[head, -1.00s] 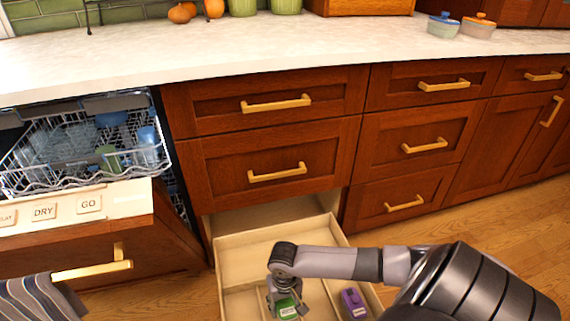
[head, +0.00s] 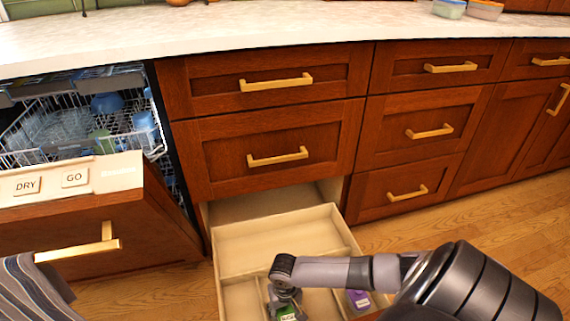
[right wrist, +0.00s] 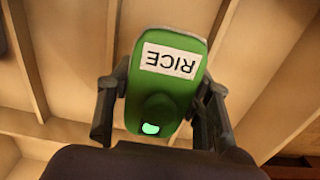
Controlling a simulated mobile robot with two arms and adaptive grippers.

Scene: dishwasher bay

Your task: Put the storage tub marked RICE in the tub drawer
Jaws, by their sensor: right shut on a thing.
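The green storage tub marked RICE (right wrist: 168,80) is between the fingers of my right gripper (right wrist: 160,112) in the right wrist view, its label upside down there. My right gripper (head: 285,300) also shows in the head view, low over the open tub drawer (head: 275,243), shut on the green tub (head: 287,313). Drawer dividers show behind the tub in the right wrist view. Whether the tub touches the drawer floor cannot be told. A purple tub (head: 358,299) sits in the drawer to the right of my gripper. My left gripper is not in view.
The open dishwasher door (head: 90,215) stands left of the drawer, with a loaded rack (head: 85,125) above it and a striped towel (head: 35,290) in front. Closed drawers (head: 275,130) are above the open one. The drawer's back compartment looks empty.

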